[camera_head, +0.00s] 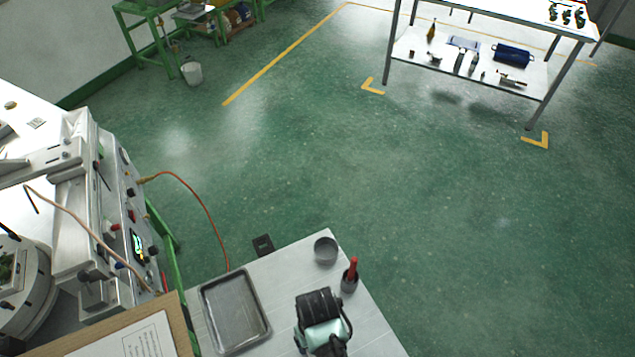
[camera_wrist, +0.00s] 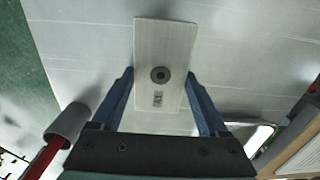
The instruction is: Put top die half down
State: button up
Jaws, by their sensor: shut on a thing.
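In the wrist view, a pale rectangular die half (camera_wrist: 166,45) sits between the two blue fingers of my gripper (camera_wrist: 160,78). It has a dark round fitting and a small marking on its face. My gripper is shut on its sides. A second pale edge shows just below it; I cannot tell whether this is another plate or the same block. The pale tabletop (camera_wrist: 245,65) lies beyond, and the gap to it cannot be judged. In the head view, my dark and mint wrist (camera_head: 320,308) is over the small table (camera_head: 285,260), and the die half is hidden.
A metal tray (camera_head: 236,312) lies left of my wrist. A grey round cup (camera_head: 326,250) and a dark cup with a red-handled tool (camera_head: 351,276) stand close by, near the table's right edge. A control machine (camera_head: 130,225) and a clipboard (camera_head: 130,335) are at left.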

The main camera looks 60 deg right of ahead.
jog(key=shift+f, duration=0.1)
jog(key=o, duration=1.6)
notch_tip(320, 180, up, 12)
jog(key=shift+r+b, duration=0.15)
jog(key=shift+b, duration=0.2)
